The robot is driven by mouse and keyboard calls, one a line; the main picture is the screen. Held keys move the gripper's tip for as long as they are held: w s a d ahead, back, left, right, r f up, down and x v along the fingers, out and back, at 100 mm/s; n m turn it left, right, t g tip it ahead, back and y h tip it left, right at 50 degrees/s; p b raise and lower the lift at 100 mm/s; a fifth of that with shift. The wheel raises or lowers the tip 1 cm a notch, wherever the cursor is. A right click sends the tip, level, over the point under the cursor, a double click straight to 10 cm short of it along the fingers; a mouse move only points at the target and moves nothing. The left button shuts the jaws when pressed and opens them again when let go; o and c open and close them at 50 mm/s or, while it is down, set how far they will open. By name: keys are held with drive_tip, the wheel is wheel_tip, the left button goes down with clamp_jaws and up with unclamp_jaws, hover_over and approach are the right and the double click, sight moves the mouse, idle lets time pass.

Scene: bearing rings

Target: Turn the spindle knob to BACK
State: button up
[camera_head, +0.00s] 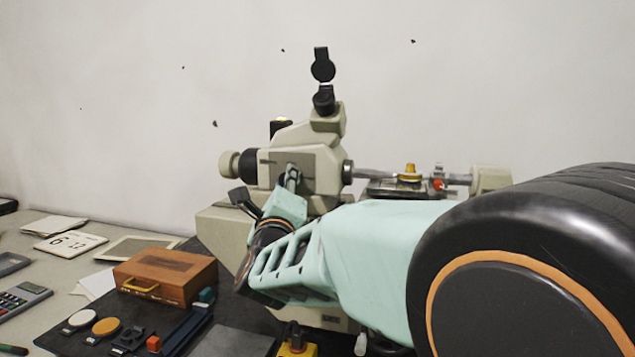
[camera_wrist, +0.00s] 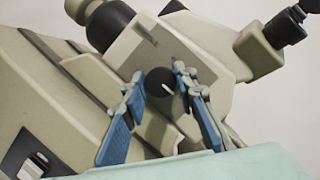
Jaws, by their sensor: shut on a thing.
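The spindle knob (camera_wrist: 158,80) is a dark round knob with a short white pointer mark, on the front face of the beige lathe-like machine (camera_wrist: 215,45). In the wrist view, my gripper (camera_wrist: 160,75) has one blue-and-grey finger on each side of the knob, shut on it. The pointer mark slants toward the lower right in that view. I cannot read any position labels. In the head view, my gripper (camera_head: 291,178) reaches the front of the machine (camera_head: 300,135), and my fingers and arm hide the knob.
My arm covers the right foreground. A horizontal bar with a yellow part (camera_head: 410,173) extends right from the machine. A wooden box (camera_head: 166,275), white and orange discs (camera_head: 106,326) and a red-tipped tool lie at lower left. A calculator (camera_head: 22,299) and a calendar (camera_head: 70,243) lie farther left.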

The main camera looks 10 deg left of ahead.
drive_tip(key=c, duration=0.5)
